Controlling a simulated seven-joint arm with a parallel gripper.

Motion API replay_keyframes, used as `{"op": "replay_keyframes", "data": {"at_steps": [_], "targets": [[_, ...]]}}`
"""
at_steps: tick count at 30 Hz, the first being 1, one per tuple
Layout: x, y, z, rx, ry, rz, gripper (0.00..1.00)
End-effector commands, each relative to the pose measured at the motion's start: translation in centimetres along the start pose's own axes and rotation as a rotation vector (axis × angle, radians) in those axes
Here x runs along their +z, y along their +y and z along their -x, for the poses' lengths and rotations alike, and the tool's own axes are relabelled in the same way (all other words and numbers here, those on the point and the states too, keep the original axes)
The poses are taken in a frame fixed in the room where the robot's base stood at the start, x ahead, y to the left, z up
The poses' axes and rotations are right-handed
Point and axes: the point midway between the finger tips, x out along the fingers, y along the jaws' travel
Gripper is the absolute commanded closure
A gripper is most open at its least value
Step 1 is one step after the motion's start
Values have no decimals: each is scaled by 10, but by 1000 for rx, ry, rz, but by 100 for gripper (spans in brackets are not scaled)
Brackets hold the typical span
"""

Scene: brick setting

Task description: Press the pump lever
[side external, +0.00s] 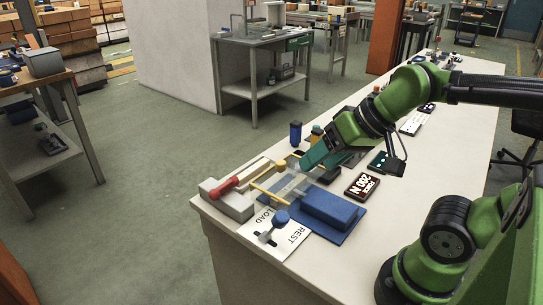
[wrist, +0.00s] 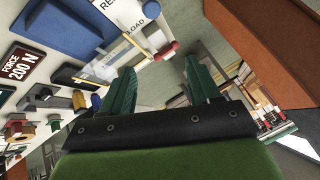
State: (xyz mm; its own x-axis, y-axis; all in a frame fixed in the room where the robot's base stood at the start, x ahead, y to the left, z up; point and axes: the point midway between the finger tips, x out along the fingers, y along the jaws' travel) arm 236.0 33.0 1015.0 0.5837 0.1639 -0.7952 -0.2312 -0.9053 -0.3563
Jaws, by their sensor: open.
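My gripper (side external: 312,157) has teal fingers and is open and empty, held above the table's far edge. In the wrist view its fingers (wrist: 160,64) stand wide apart with nothing between them. A rod with a red grip (side external: 226,185) lies across a pale grey block at the table's left end; the red part also shows in the wrist view (wrist: 166,50). A blue knob (side external: 281,217) stands by a white plate (side external: 290,236) marked LOAD and REST. I cannot tell for sure which of these is the pump lever. The gripper appears apart from both.
A blue block (side external: 328,207) rests on a blue mat beside the plate. A dark sign (side external: 362,186) reads FORCE 200 N. A blue bottle (side external: 295,133) and small items stand near the far edge. A pale yellow bar (side external: 270,193) lies by a clear panel. The table's near side is clear.

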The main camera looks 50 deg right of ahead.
Motion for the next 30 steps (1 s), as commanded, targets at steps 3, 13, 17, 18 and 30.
{"op": "replay_keyframes", "data": {"at_steps": [3,13,17,18,30], "targets": [[0,0,0,0,0,0,38],[20,-14,-23,-4,-123,69,83],[39,-25,-49,36,-262,185,100],[47,-28,-57,58,-314,237,100],[120,-18,-110,312,-864,1032,100]]}}
